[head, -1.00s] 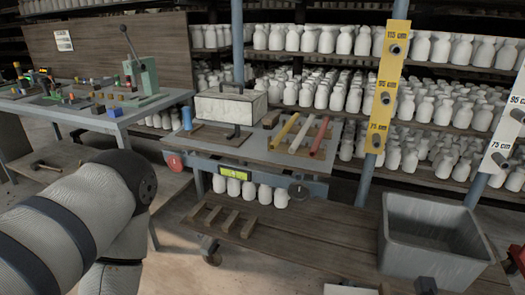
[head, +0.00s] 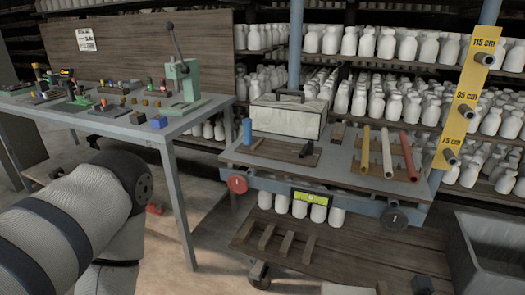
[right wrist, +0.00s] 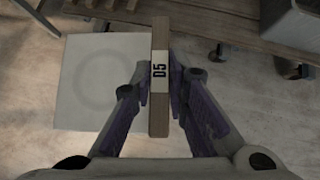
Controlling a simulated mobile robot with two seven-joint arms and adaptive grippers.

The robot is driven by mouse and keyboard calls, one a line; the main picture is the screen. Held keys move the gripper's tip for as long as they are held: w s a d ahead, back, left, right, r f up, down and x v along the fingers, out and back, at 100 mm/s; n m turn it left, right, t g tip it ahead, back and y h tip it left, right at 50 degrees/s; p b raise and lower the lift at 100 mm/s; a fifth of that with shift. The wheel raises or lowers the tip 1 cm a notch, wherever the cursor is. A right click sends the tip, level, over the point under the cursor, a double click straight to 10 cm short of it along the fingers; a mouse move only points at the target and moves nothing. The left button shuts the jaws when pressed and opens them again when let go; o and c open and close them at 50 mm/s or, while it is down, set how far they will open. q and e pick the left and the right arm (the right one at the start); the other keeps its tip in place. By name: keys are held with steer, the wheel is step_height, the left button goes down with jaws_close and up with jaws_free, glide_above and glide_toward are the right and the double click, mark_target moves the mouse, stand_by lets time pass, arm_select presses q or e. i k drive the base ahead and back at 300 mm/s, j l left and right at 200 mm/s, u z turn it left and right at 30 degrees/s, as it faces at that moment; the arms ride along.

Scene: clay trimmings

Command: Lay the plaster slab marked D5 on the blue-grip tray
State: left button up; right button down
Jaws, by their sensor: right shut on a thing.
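In the right wrist view my right gripper (right wrist: 160,88) is shut on a narrow brown bar-like edge with a white label reading D5, the plaster slab marked D5 (right wrist: 160,112). A pale square face with a faint ring shows left of this edge; I cannot tell whether it joins it. In the head view a blue upright grip (head: 247,132) stands at the left of a flat brown board (head: 275,151) on the cart top, which looks like the blue-grip tray. A dark handle stands at the board's right. My left arm shows, but its gripper is out of view.
A pale box (head: 288,118) stands behind the board on the cart (head: 340,165). Yellow, tan and red rods (head: 387,153) lie on its right. A workbench (head: 125,122) with small tools stands left. A grey tub (head: 490,250) is at lower right. Shelves of white bottles stand behind.

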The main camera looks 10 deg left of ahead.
mark_target(277, 149)
steer(key=i+j, duration=0.15)
steer(key=j, duration=0.2)
steer(key=i+j, duration=0.1)
steer(key=j, duration=0.2)
steer(key=i+j, duration=0.15)
steer(key=j, duration=0.2)
steer(key=i+j, duration=0.15)
steer(key=j, duration=0.2)
